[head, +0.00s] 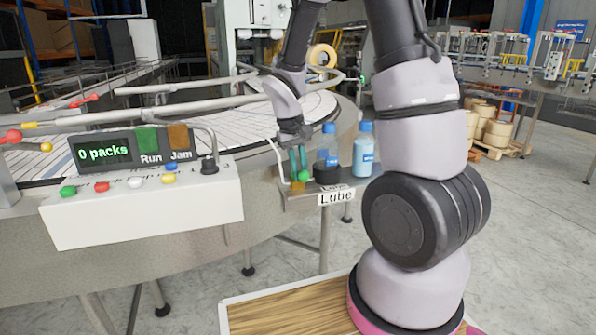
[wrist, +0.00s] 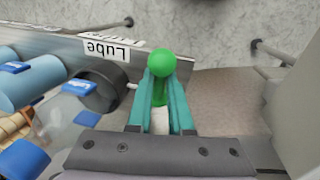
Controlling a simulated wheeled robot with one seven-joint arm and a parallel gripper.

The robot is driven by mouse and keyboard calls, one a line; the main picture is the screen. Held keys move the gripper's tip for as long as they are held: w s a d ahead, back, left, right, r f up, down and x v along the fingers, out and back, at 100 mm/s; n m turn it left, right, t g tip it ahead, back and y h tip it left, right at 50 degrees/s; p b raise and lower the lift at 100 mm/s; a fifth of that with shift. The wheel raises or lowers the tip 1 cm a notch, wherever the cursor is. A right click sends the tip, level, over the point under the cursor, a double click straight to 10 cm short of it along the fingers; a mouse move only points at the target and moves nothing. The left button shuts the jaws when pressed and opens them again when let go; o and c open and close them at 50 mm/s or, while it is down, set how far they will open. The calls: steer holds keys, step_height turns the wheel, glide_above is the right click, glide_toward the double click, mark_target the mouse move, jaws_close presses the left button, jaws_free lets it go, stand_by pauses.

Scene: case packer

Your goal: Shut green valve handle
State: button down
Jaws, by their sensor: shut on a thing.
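The green valve handle (wrist: 161,61) has a round green knob and a green stem between my teal fingers in the wrist view. My gripper (wrist: 161,80) is shut on it, with the knob showing at the fingertips. In the head view my gripper (head: 299,166) points down at the left end of the small Lube shelf. A small brass-yellow part (head: 298,186) shows just below the fingers there. The fingers hide much of the handle, and I cannot tell its exact angle.
The Lube label (head: 336,197) is on the shelf front. A black cup (head: 327,174) and blue-capped bottles (head: 363,156) stand close to the right of my gripper. A white control box (head: 140,207) with coloured knobs is at left. The round conveyor table (head: 318,108) is behind.

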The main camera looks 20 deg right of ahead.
steer(key=shift+s+f, duration=0.1)
steer(key=shift+s, duration=0.2)
steer(key=c, duration=0.8)
jaws_free()
steer(key=shift+s, duration=0.1)
steer(key=shift+c, duration=0.2)
steer(key=shift+r, duration=0.25)
step_height(320, 180, up, 10)
steer(key=a, duration=0.2)
steer(key=shift+r, duration=0.15)
